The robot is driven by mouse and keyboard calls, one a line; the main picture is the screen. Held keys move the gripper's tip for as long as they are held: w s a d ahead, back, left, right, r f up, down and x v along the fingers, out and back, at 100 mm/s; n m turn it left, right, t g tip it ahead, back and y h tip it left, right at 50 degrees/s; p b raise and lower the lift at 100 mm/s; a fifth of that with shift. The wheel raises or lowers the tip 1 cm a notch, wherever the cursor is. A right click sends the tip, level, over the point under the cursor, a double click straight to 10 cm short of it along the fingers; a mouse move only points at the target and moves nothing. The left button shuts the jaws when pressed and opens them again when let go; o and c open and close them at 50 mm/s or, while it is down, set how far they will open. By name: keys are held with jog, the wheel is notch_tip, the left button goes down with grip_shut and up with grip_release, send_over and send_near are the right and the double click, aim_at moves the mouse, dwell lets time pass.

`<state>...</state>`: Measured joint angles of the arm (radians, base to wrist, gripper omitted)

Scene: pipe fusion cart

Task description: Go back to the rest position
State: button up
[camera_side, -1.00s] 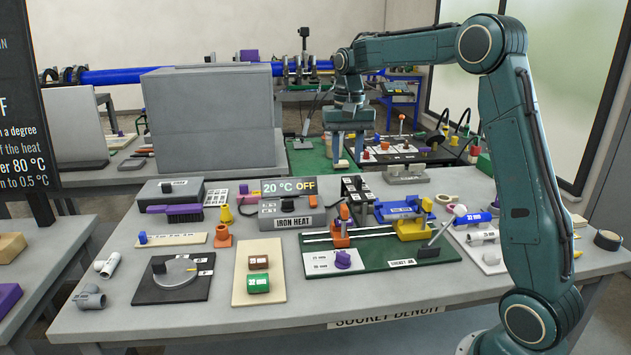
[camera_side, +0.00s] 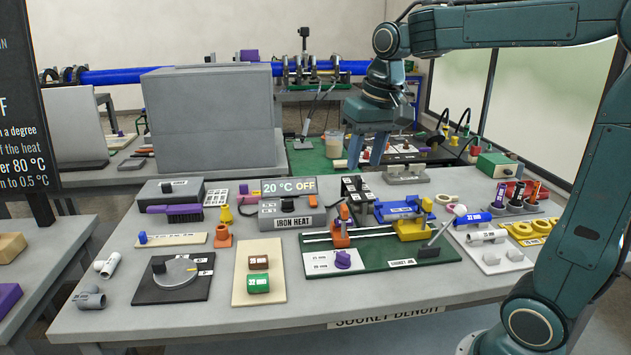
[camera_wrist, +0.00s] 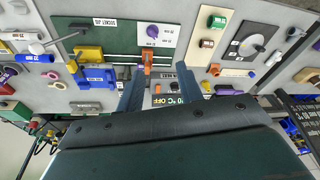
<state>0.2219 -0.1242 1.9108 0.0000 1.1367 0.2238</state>
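My gripper (camera_side: 367,152) hangs in the air above the back of the socket bench (camera_side: 215,328), fingers pointing down, near the iron heat box (camera_side: 291,213). In the wrist view its two fingers (camera_wrist: 159,92) stand well apart with nothing held between them. The gripper is open and touches nothing that I can see. Below it in the wrist view lie the green socket jig board (camera_wrist: 110,35) and its orange clamp (camera_wrist: 147,62). Part of my arm crosses the right side of the side view.
A large grey box (camera_side: 210,118) stands behind at left. The air around my gripper is clear.

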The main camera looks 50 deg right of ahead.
jog(key=s+a+f+n+t, duration=0.1)
jog(key=s+a+f+n, duration=0.1)
jog(key=s, duration=0.5)
jog(key=s+a+f+n+t, duration=0.2)
jog(key=s+a, duration=0.3)
jog(key=s, duration=0.3)
jog(key=shift+a+f+n+y, duration=0.25)
jog(key=shift+f+n+y, duration=0.05)
jog(key=shift+f+n, duration=0.2)
jog(key=shift+o, duration=0.4)
